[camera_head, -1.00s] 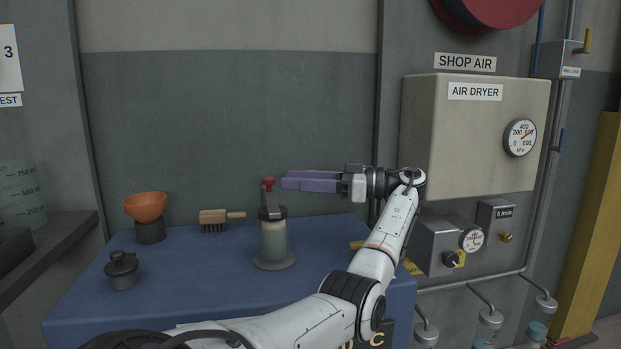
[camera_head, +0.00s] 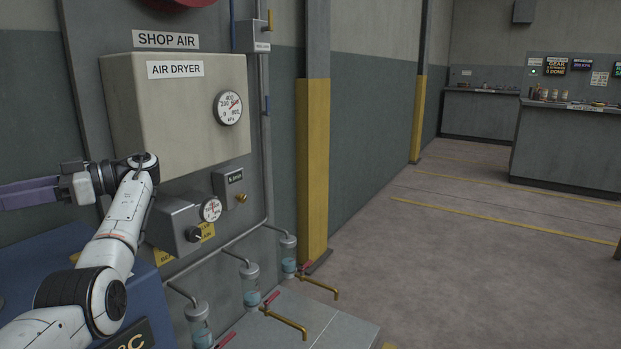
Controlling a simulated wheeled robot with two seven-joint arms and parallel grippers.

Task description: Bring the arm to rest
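My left gripper (camera_head: 28,194) shows at the left edge, its purple fingers pointing left, held above the blue bench top (camera_head: 60,245). The fingertips are at or past the picture's edge, and from this side view I cannot tell whether the fingers are apart or together. Nothing is seen held in the visible part. My white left arm comes in from the lower left and rises to the wrist in front of the air dryer box (camera_head: 180,115). My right gripper is not in view.
A grey regulator box with a gauge (camera_head: 211,209) is right of the wrist. Glass bowls on pipes (camera_head: 250,287) and brass taps (camera_head: 290,327) sit below. A yellow post (camera_head: 313,165) stands beyond. Open floor (camera_head: 440,270) lies on the right, with benches (camera_head: 565,145) far back.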

